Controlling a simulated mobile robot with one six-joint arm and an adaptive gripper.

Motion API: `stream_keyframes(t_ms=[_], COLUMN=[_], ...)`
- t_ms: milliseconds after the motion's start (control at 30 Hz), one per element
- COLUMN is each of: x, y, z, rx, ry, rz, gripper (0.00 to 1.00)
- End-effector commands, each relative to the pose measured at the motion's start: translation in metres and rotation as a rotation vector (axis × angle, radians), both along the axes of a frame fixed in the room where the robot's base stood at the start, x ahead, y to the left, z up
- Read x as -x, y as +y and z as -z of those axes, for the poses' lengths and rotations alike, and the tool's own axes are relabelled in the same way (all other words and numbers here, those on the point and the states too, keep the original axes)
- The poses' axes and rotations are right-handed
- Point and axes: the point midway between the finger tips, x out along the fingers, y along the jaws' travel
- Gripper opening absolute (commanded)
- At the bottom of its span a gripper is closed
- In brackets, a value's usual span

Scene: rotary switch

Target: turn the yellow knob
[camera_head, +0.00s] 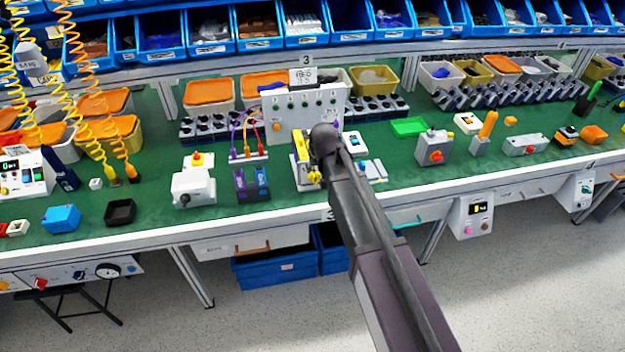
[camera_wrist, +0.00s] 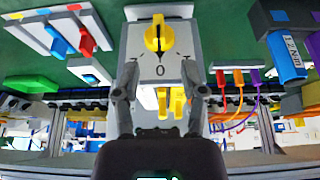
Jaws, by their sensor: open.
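The yellow knob (camera_wrist: 159,36) sits on a pale switch box (camera_wrist: 185,38) near the top of the wrist view. Its grip bar stands about upright in that picture, with a dark line along it and a "0" mark below. My gripper (camera_wrist: 159,76) is open and empty. Its two fingers are apart, to the left and right of the box in the picture, with their tips below the knob. They do not hold the knob. In the head view the yellow knob (camera_head: 314,177) shows small beside my arm, which hides part of the box.
A white panel with several sockets (camera_head: 305,105) stands behind the box. Coloured cables (camera_head: 245,135) and purple holders (camera_head: 250,182) are to its left. A small panel (camera_head: 355,142) and a green tray (camera_head: 408,127) are to its right. Green bench surface (camera_head: 400,175) shows between items.

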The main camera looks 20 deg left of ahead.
Motion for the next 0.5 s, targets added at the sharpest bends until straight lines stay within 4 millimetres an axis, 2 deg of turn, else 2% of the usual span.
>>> stream_keyframes(t_ms=[33,500], x=[-0.002,-0.015], y=[0.001,0.008], z=[0.008,0.043], rx=[0.000,0.000], ry=[0.000,0.000], rz=[0.000,0.001], gripper=[0.54,0.54])
